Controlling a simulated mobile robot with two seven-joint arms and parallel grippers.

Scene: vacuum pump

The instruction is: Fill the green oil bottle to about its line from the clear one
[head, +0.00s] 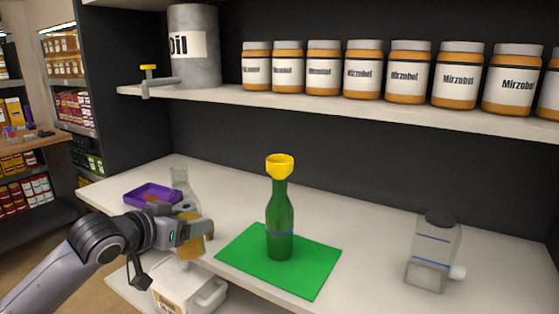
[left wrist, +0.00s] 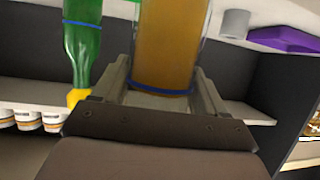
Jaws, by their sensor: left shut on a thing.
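The green oil bottle (head: 280,222) stands upright on a green mat (head: 318,262), with a yellow funnel (head: 280,162) in its neck and a blue line low on its body. My left gripper (head: 205,232) is shut on the clear bottle (head: 181,182), left of the mat and apart from the green bottle. The clear bottle holds amber oil and looks about upright. In the left wrist view the clear bottle (left wrist: 168,45) sits between the fingers, with a blue line on it. The green bottle (left wrist: 82,45) shows beside it. My right gripper is out of view.
A purple tray (head: 150,196) lies behind my left gripper. A clear container with a dark lid (head: 434,250) stands at the right. Several jars (head: 365,70) and a grey oil drum (head: 193,55) with a yellow-handled tap stand on the shelf above. A white bin (head: 190,290) is below.

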